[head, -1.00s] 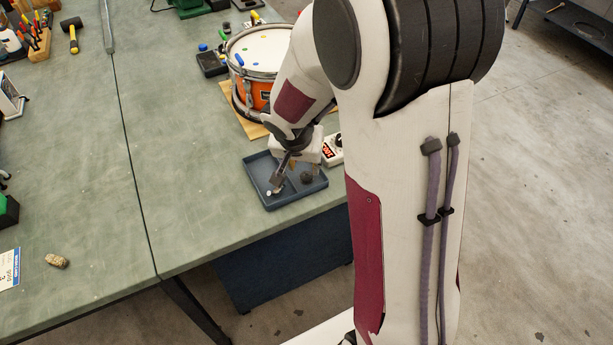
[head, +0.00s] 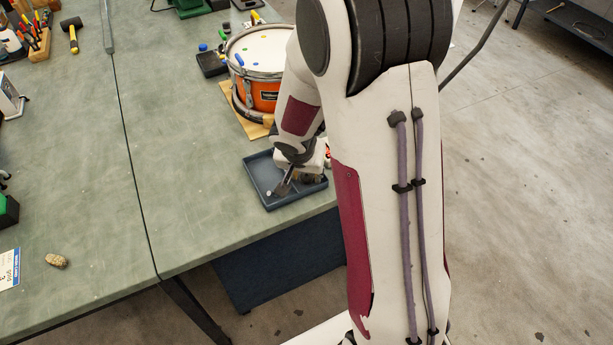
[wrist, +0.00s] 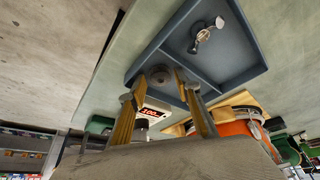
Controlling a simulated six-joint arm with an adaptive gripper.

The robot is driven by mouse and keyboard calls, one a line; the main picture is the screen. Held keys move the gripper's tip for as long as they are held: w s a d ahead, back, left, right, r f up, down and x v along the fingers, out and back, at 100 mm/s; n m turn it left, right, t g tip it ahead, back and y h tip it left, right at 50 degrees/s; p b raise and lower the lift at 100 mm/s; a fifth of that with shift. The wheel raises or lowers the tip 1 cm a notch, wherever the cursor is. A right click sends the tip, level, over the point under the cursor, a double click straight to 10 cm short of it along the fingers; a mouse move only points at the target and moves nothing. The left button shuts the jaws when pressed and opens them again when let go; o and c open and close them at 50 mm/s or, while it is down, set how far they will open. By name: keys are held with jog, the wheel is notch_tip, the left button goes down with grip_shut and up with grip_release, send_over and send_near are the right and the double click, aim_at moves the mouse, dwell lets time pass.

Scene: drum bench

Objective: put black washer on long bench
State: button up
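The blue-grey tray (head: 259,180) stands near the front edge of the green bench top (head: 190,170); the wrist view also shows the tray (wrist: 226,68). A dark round piece (wrist: 160,76), which looks like the black washer, lies in the tray in the wrist view. My gripper (wrist: 160,92) is open, its two fingers apart on either side of that dark piece; I cannot tell whether they touch it. In the head view my gripper (head: 284,187) is low over the tray and partly hides its contents. Which bench section is the long one is not clear.
A silver winged piece (wrist: 205,34) lies in the tray's other compartment. An orange drum (head: 262,92) stands on a wooden board behind the tray. A dark seam divides the bench top. A cork-like piece (head: 57,260) lies at the left; the bench middle is clear.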

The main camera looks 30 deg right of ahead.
aim_at(306, 178)
jog(key=shift+f, duration=0.2)
jog(key=shift+c, duration=0.5)
jog(key=c, duration=0.4)
jog(key=shift+r, duration=0.2)
notch_tip(306, 178, up, 10)
jog(key=shift+f, duration=0.15)
dwell(0.8)
dwell(0.4)
